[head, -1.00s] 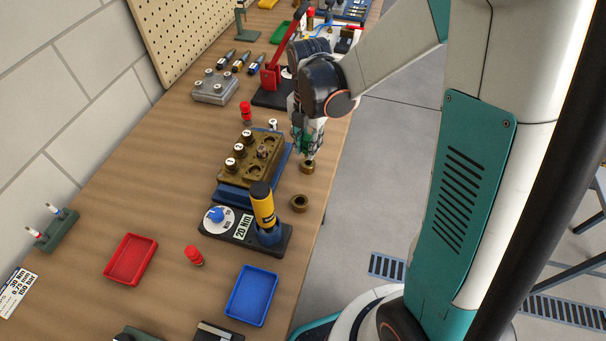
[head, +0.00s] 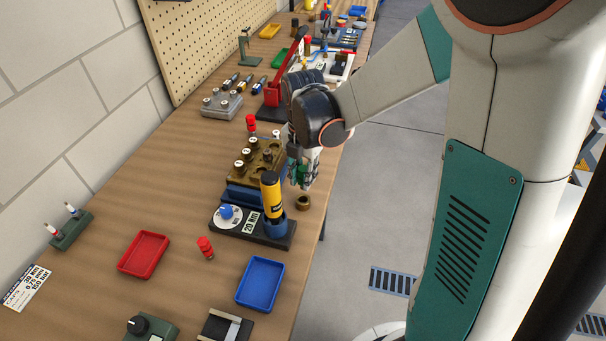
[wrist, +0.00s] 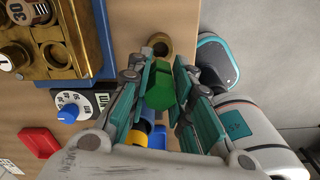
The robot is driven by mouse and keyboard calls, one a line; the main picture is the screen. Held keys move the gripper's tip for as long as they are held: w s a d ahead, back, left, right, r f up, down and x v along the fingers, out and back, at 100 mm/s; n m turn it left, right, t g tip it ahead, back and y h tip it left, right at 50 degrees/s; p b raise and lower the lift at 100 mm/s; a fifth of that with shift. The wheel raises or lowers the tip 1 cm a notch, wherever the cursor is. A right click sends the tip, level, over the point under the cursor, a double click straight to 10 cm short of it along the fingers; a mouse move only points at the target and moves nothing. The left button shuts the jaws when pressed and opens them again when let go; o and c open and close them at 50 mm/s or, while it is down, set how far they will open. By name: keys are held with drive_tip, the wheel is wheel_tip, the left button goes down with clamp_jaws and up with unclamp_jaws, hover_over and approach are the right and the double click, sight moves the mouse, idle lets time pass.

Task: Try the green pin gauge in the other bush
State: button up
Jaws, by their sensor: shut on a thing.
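My gripper (head: 302,178) is shut on the green pin gauge (wrist: 160,88), whose green hexagonal end shows between the teal fingers in the wrist view. In the head view only a bit of green shows at the fingertips. One brass bush (head: 302,202) stands on the table near its right edge, just nearer than the fingertips. A brass bush (wrist: 160,43) also shows in the wrist view, ahead of the gauge and apart from it; it looks like the farther one, which my gripper hides in the head view. The gauge's lower end is hidden.
A torque tester (head: 229,213) with a yellow driver (head: 271,194) stands close left of the near bush. The brass block (head: 240,178) on its blue base is beyond it. A blue tray (head: 260,284) and a red tray (head: 143,254) lie nearer. The table edge is close on the right.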

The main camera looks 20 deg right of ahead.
drive_tip(key=shift+f+b, duration=1.7)
drive_tip(key=shift+f, duration=0.5)
drive_tip(key=shift+f+b, duration=1.05)
drive_tip(key=shift+f, duration=0.15)
idle(1.9)
drive_tip(key=shift+r, duration=0.15)
idle(0.9)
drive_tip(key=shift+r+p, duration=2.2)
drive_tip(key=shift+r, duration=0.7)
